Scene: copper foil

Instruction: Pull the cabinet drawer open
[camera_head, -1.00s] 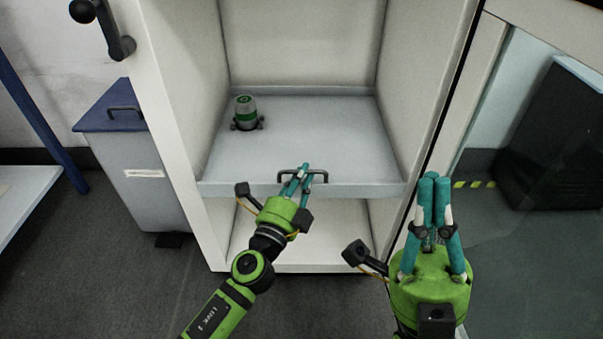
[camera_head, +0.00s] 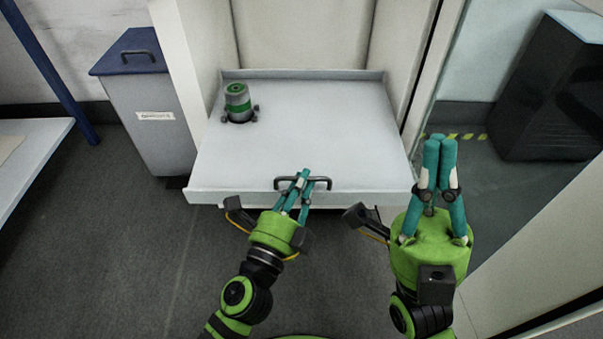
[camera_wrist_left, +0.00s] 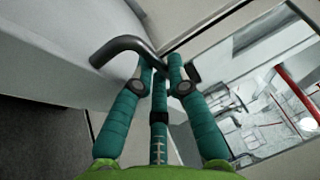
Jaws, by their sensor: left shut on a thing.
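The cabinet drawer (camera_head: 300,130) is a light grey tray with a low rim, pulled well out of the white cabinet (camera_head: 185,80). A dark bar handle (camera_head: 318,182) sits on its front edge; it also shows in the left wrist view (camera_wrist_left: 118,46). My left gripper (camera_head: 299,178) has its teal fingers closed around the handle, and in the left wrist view the fingertips (camera_wrist_left: 160,68) meet at the bar. My right gripper (camera_head: 439,145) is held to the right of the drawer front, its teal fingers together, apart from the drawer, with nothing visible in them.
A grey and green device (camera_head: 238,103) stands on the drawer's left part. A grey bin with a blue lid (camera_head: 128,52) stands left of the cabinet. The open cabinet door (camera_head: 545,235) is at the right. A dark box (camera_head: 548,95) stands behind. Floor (camera_head: 110,260) at the left front is clear.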

